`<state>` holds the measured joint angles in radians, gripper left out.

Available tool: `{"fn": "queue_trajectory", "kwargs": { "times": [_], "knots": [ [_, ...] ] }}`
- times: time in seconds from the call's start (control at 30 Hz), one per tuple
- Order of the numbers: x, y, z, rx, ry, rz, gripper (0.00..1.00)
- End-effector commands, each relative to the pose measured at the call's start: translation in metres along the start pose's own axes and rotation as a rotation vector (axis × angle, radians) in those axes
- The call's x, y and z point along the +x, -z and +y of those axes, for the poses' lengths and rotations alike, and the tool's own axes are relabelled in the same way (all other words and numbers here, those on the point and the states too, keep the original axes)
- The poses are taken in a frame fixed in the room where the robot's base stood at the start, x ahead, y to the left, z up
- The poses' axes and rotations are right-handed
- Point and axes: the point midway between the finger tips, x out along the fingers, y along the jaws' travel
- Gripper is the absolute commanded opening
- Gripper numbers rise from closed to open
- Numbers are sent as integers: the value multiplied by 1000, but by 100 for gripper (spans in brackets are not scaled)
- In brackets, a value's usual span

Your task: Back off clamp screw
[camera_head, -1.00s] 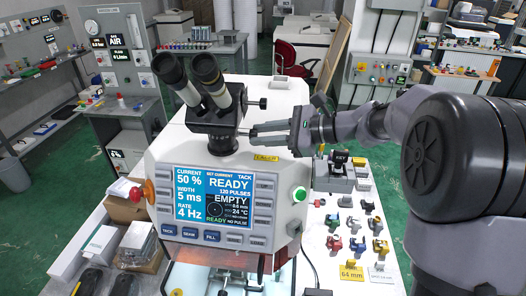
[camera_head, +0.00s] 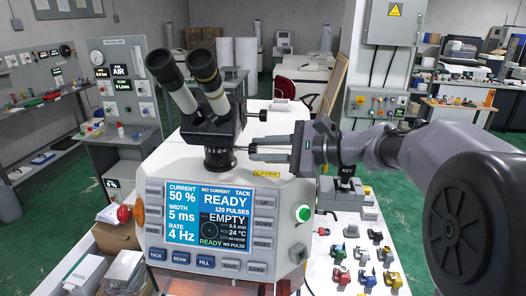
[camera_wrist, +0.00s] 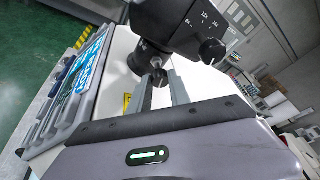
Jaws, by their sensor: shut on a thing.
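The welder's black binocular microscope (camera_head: 215,115) stands on top of the white machine. The clamp screw (camera_wrist: 157,78) is a small dark knob with a metal shank at the foot of the microscope in the wrist view. My gripper (camera_head: 250,152) comes in level from the right. Its two thin fingers lie on either side of the screw, and it is shut on it. The fingertips also show in the wrist view (camera_wrist: 162,84).
Another black side knob (camera_head: 263,115) sticks out just above my fingers. The machine's screen panel (camera_head: 222,215) reads READY and EMPTY. A green button (camera_head: 303,213) is below my gripper. Several small coloured parts (camera_head: 365,255) lie on the white bench at right.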

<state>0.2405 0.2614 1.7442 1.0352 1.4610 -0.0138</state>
Motion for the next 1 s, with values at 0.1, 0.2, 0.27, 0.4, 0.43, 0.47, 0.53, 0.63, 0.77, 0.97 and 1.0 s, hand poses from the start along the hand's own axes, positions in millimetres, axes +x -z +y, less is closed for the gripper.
{"fn": "queue_trajectory", "kwargs": {
  "times": [0.1, 0.2, 0.27, 0.4, 0.43, 0.47, 0.53, 0.63, 0.77, 0.97, 1.0],
  "knots": [
    [0, 0, 0, 0, 1, -1, 0],
    [0, 0, 0, 0, 1, -1, 39],
    [0, 0, 0, 1, 1, -1, 46],
    [0, 0, 0, 1, 1, -1, 46],
    [0, 0, 0, 1, 0, 0, 46],
    [0, 0, 0, 1, 0, 0, 46],
    [0, 0, 0, 3, 0, 0, 46],
    [-1, -3, -4, 32, -12, 2, 46],
    [-3, -8, -10, 133, -54, 9, 46],
    [-3, -10, -13, 344, -141, 22, 46],
    [-3, -10, -14, 387, -158, 25, 46]
  ]
}}
